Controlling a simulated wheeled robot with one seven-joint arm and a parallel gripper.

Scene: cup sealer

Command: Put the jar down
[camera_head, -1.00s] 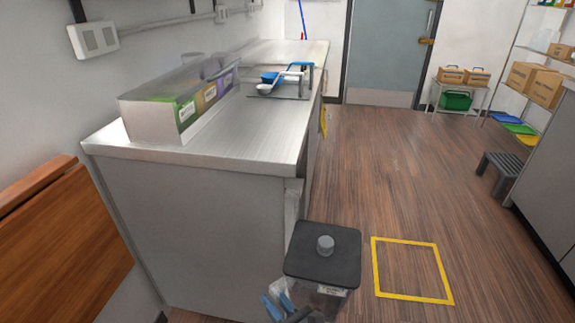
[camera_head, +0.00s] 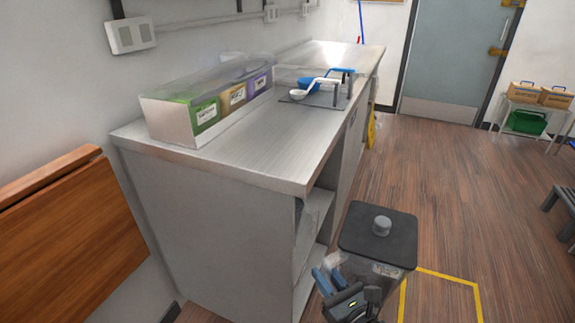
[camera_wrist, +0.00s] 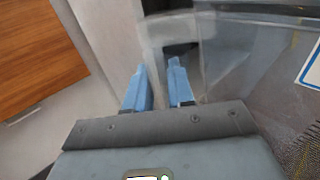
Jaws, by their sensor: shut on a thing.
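The jar (camera_head: 376,238) is a clear, square-sided container with a dark lid and a grey knob, at the lower middle of the head view. It is upright, in front of the counter's near right corner. My gripper (camera_head: 325,279) is at its left side, with blue fingers. In the wrist view the fingers of my gripper (camera_wrist: 161,84) are closed on the clear handle at the jar's side, and the jar's transparent wall (camera_wrist: 240,60) fills the right. The jar's base is hidden below the picture edge.
A steel counter (camera_head: 270,150) with open shelves below stands to the left. On it are a clear bin of labelled packets (camera_head: 205,105) and a blue-handled device (camera_head: 320,85). A wooden panel (camera_head: 65,235) is on the left wall. Yellow tape (camera_head: 475,295) marks the open floor.

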